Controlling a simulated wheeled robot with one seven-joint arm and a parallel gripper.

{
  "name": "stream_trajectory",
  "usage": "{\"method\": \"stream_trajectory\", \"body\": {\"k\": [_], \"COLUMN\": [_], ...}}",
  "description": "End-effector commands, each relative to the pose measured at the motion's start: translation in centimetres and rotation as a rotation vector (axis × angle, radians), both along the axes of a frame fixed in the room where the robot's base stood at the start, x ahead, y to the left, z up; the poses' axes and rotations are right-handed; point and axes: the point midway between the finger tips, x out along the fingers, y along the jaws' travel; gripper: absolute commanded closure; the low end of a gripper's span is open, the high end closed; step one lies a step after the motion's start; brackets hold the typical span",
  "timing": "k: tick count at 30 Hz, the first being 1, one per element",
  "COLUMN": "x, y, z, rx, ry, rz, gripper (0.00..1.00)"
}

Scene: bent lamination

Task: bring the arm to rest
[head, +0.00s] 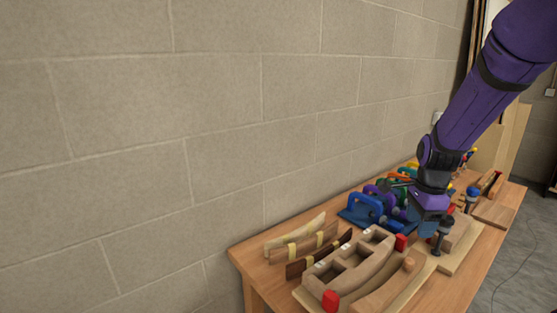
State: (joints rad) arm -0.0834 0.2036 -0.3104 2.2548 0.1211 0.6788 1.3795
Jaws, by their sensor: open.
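My purple arm (478,105) comes in from the top right and reaches down over the far part of the workbench. My gripper (428,228) points down at its end, above or beside the wooden bending form; whether it touches anything there I cannot tell. It is open, and I see nothing held in it, though its fingertips are small and partly lost among the things behind. The wooden form (345,280), with curved blocks, openings and red end pieces, lies on a pale board at the near end of the bench.
The wooden workbench (262,267) runs along a block wall (130,130). Wood strips (305,248) stand at its near left corner. Blue clamps (364,208) and other coloured clamps stand along the wall side. A dark upright clamp (443,236) is close to my gripper. Open floor (520,262) lies to the right.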

Motion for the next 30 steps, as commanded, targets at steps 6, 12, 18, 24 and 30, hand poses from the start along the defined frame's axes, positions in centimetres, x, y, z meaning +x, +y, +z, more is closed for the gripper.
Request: {"method": "stream_trajectory", "body": {"k": [6, 12, 18, 24, 30], "x": [-2.8, -6.4, -10.5, -14.9, -19.2], "y": [2.0, 3.8, 5.4, 6.7, 7.8], "z": [5.5, 9.9, 13.6, 16.3, 18.0], "rx": [0.012, -0.013, -0.077, -0.179, -0.303], "ry": [-0.093, -0.177, -0.255, -0.314, -0.344], "rz": [0.288, 0.59, 0.892, 1.186, 1.453], "gripper": [0.44, 0.44, 0.44, 0.44, 0.44]}}
